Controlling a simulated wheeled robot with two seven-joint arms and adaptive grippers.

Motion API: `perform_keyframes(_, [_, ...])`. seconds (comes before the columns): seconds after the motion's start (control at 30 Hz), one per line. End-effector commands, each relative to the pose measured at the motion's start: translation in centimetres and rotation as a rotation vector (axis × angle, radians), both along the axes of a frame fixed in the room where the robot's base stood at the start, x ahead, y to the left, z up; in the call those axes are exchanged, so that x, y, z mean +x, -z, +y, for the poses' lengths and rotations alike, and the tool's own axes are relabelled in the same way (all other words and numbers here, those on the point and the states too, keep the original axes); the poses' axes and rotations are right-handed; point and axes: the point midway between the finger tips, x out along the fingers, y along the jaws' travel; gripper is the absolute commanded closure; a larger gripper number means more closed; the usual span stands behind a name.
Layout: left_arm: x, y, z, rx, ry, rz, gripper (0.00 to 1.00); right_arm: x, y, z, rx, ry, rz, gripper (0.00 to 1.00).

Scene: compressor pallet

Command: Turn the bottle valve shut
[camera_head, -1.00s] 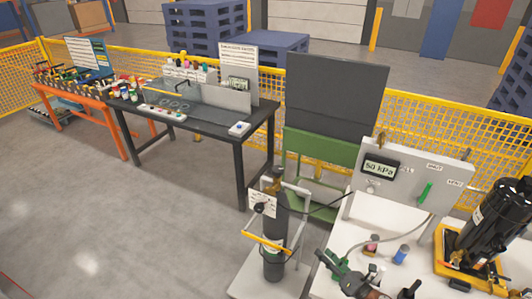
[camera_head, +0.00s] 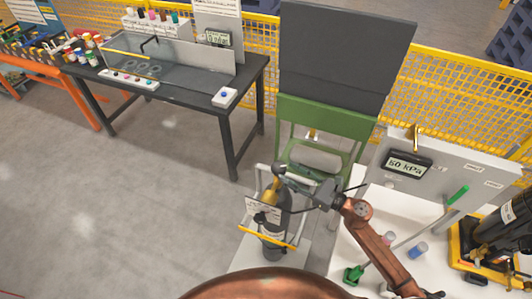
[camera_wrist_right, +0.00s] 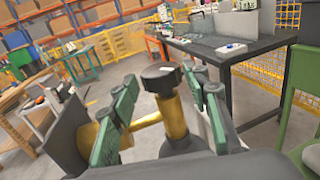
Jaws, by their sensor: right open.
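The dark gas bottle (camera_head: 272,240) stands upright in a white-framed cart, with a brass valve (camera_head: 270,190) on top. In the right wrist view the valve shows as a brass body (camera_wrist_right: 172,118) with a black round knob (camera_wrist_right: 160,79). My right gripper (camera_head: 283,173) is at the top of the bottle. Its green fingers (camera_wrist_right: 163,84) are open, one on each side of the knob, with gaps visible. I cannot tell the exact depth of the knob between them. My left gripper is not in view.
A grey panel with a kPa display (camera_head: 407,165) and a green lever (camera_head: 458,195) stands on a white table at right. A green-framed stand (camera_head: 330,120) is behind the bottle. A black workbench (camera_head: 180,95) is at back left. Floor left of the cart is clear.

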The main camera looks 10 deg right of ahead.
Motion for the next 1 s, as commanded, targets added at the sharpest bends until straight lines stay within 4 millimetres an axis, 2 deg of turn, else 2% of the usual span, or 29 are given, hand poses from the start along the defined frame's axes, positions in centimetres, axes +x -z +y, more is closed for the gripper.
perform_keyframes(0.23, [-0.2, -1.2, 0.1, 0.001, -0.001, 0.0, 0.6, 3.7, -0.4, 3.3, 0.002, -0.001, -0.002, 0.57])
perform_keyframes(0.5, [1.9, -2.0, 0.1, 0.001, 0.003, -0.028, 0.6, 7.0, -0.2, 5.9, 0.002, 0.003, 0.001, 0.57])
perform_keyframes(0.7, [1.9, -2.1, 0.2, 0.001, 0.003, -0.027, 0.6, 7.9, 0.0, 6.7, 0.002, 0.003, 0.002, 0.57])
perform_keyframes(1.0, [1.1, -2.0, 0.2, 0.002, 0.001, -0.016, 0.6, 8.0, 0.0, 6.8, 0.002, 0.003, 0.001, 0.58])
